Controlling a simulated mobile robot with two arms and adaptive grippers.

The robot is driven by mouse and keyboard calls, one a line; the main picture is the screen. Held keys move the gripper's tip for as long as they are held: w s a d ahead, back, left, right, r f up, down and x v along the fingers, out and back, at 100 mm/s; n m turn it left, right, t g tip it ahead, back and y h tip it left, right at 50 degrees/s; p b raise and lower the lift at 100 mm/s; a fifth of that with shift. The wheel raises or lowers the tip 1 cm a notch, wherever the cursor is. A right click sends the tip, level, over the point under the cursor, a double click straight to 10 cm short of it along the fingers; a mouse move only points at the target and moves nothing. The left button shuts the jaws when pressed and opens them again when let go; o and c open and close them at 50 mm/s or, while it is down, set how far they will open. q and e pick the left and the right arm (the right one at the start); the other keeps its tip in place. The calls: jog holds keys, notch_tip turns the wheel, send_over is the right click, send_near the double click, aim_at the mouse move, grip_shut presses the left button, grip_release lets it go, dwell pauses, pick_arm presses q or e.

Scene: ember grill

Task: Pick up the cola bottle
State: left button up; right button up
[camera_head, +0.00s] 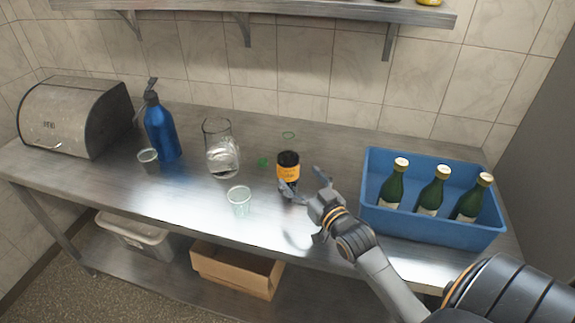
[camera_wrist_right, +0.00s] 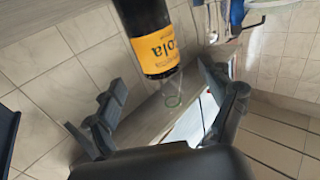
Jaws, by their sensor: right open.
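The cola bottle (camera_head: 288,172) is dark with an orange label and stands upright on the metal counter, near its middle. My right gripper (camera_head: 303,184) is open, just right of and in front of the bottle. In the right wrist view the bottle (camera_wrist_right: 155,42), its label partly reading "ola", shows ahead of the open fingers of the right gripper (camera_wrist_right: 160,103). The jaws are not closed on it. I cannot tell whether a finger touches it. My left gripper is not in view.
A blue crate (camera_head: 430,230) with green bottles stands right of my right gripper. A glass (camera_head: 239,200), a glass pitcher (camera_head: 221,150), a blue siphon bottle (camera_head: 160,130), a metal cup (camera_head: 148,160) and a bread box (camera_head: 75,115) stand to the left. The front counter is mostly clear.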

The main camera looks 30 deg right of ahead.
aim_at(294, 169)
jog(key=shift+w+d, duration=0.1)
jog(key=shift+w, duration=0.95)
jog(key=shift+w+r+p, duration=0.1)
jog(key=shift+w+p, duration=0.2)
jog(key=w, duration=0.2)
jog(key=w+p, duration=0.1)
jog(key=shift+w+d, duration=0.2)
jog(key=shift+d, duration=0.1)
jog(key=shift+w, duration=0.55)
jog(key=c, duration=1.6)
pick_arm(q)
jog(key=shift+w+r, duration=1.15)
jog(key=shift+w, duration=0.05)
